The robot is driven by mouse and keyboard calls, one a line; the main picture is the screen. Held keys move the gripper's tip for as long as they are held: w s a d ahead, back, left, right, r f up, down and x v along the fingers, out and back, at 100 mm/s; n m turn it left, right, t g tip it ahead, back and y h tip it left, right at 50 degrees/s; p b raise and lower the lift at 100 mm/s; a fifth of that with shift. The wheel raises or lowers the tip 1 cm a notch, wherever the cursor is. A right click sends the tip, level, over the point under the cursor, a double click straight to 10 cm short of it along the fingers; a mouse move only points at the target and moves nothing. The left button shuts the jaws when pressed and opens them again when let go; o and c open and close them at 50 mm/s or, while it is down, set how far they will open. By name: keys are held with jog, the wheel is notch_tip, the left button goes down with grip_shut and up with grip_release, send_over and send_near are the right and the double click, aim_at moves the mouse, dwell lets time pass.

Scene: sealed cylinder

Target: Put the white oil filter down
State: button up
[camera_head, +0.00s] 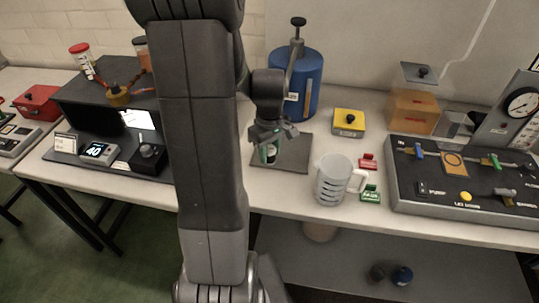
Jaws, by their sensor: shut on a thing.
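My gripper (269,147) hangs over the dark grey mat (298,153) in the middle of the bench, pointing down. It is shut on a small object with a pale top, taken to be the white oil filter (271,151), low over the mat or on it. Most of the filter is hidden by the fingers. I cannot tell whether its bottom touches the mat.
A blue cylinder (309,88) with a lever stands behind the mat. A clear measuring jug (331,181) stands to the right, near red (368,162) and green (370,194) blocks. A yellow box (348,121) and a black control panel (465,185) are further right.

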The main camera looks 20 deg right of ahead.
aim_at(270, 149)
jog(key=shift+f, duration=0.15)
jog(key=o, duration=1)
jog(key=shift+c, duration=0.2)
notch_tip(270, 149, up, 12)
jog(key=shift+r, duration=0.25)
